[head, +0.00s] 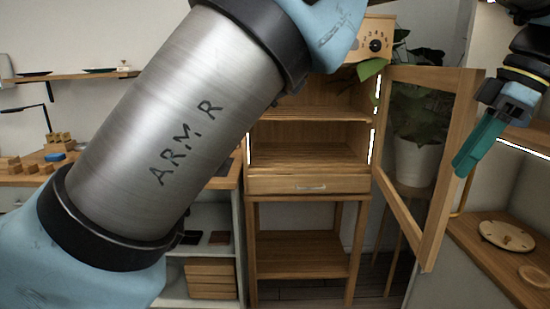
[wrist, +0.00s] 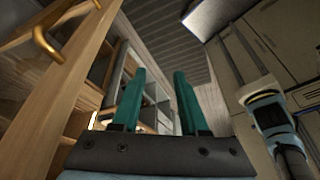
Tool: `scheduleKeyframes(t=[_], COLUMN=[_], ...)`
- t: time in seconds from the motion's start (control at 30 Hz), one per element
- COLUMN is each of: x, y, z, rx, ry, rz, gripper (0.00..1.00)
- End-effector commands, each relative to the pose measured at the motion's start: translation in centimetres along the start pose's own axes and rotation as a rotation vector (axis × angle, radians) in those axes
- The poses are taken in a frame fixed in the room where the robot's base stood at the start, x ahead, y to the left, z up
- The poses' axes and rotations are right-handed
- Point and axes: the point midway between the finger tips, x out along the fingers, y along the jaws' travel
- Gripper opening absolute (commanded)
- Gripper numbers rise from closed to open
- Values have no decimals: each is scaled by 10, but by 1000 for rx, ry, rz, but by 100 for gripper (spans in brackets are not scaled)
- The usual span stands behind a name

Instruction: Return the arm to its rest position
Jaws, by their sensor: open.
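My gripper (head: 480,145) hangs at the upper right of the head view, with teal fingers pointing down and left. In the wrist view my gripper (wrist: 160,95) shows two teal fingers spread apart with nothing between them. My large arm link, marked "ARM R", crosses the left and middle of the head view and hides part of the bench and shelves behind it. In the head view the gripper is to the right of the open cabinet door (head: 452,165), above the counter on the right.
A wooden cabinet (head: 310,184) with a drawer stands in the middle. A potted plant (head: 415,160) shows through its door's frame. A round wooden disc (head: 507,236) lies on the right counter (head: 490,262). Small wooden blocks (head: 58,140) are on the left bench. The door handle (wrist: 45,40) shows in the wrist view.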

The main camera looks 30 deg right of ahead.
Motion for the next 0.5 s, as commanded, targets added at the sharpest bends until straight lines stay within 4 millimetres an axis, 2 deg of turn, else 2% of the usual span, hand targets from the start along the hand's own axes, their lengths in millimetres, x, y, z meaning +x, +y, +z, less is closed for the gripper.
scheduleKeyframes(t=[0.17, 0.33, 0.47, 0.5], x=[22, 51, 86, 100], y=[16, 31, 40, 42], z=[-33, -75, -125, -145], rx=[41, 102, 164, 187], ry=[-23, -60, -102, -120], rz=[-18, -32, -43, -44], gripper=[44, 44, 44, 44])
